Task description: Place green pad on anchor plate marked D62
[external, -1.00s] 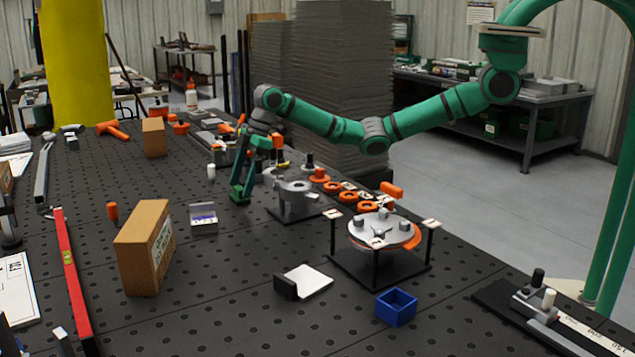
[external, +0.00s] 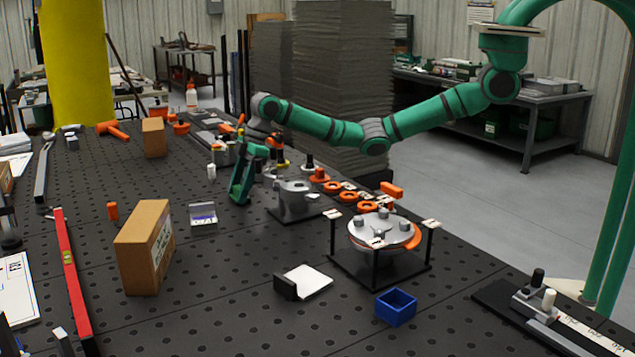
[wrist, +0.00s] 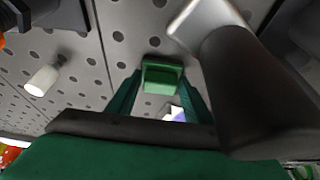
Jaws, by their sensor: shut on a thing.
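My gripper (external: 241,190) hangs over the perforated bench, left of a grey metal fixture (external: 293,197). In the wrist view, a green block-like pad (wrist: 162,78) sits between the two green fingers, and the gripper is shut on it. The pad looks lifted off the bench top, but the gap is hard to judge. I cannot read a D62 mark in either view, so I cannot tell which part is that anchor plate. Small white tags stand around a round silver-and-orange fixture (external: 379,227) at right; their writing is too small to read.
A cardboard box (external: 144,248), a small grey box (external: 203,215) and a blue bin (external: 396,306) stand on the bench. A white bottle (wrist: 42,80) shows in the wrist view. Orange rings (external: 349,199) lie behind the fixtures. Open bench (external: 225,270) lies between the boxes.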

